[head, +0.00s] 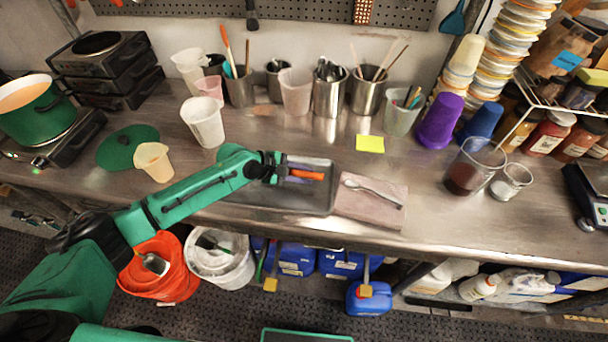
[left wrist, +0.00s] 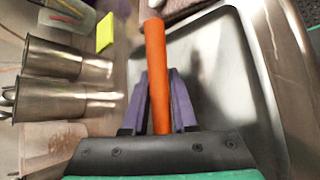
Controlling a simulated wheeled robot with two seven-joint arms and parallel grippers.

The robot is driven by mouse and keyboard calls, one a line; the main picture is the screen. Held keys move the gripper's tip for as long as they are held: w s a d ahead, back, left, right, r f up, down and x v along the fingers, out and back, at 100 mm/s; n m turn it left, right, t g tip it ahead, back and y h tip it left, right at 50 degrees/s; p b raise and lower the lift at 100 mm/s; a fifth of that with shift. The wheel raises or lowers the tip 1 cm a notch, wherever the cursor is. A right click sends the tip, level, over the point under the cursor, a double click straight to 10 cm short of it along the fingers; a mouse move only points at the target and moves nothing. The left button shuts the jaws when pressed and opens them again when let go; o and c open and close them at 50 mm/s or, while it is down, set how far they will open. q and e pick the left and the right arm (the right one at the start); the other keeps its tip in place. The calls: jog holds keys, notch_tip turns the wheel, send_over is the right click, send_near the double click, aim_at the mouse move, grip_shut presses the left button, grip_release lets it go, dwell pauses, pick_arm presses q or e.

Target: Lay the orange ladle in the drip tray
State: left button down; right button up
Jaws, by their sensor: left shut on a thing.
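My left gripper (head: 300,175) is over the grey metal drip tray (head: 320,203) on the steel bench. Its purple fingers are shut on the orange ladle (head: 308,174), which shows as an orange handle between them. In the left wrist view the orange ladle (left wrist: 156,75) runs forward from between the fingers of the gripper (left wrist: 160,85), with the drip tray (left wrist: 235,50) below and to the right. The rest of the ladle is hidden, and I cannot tell whether it touches the tray. My right gripper is not in view.
A board (head: 350,206) with a metal spoon (head: 372,192) lies right of the tray. Metal cups (head: 328,95) with tools stand behind it, near a yellow note (head: 370,144). Buckets (head: 165,275) stand below the bench.

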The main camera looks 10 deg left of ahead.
pick_arm(q)
jog(key=shift+r, duration=0.1)
jog(key=c, duration=0.6)
grip_release()
jog(key=shift+s+r, duration=0.1)
jog(key=shift+s, duration=0.1)
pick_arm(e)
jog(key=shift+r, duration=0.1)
pick_arm(q)
jog(key=b+v, duration=0.2)
jog(key=v, duration=1.2)
jog(key=shift+s+a+r, duration=0.1)
jog(key=shift+a, duration=0.1)
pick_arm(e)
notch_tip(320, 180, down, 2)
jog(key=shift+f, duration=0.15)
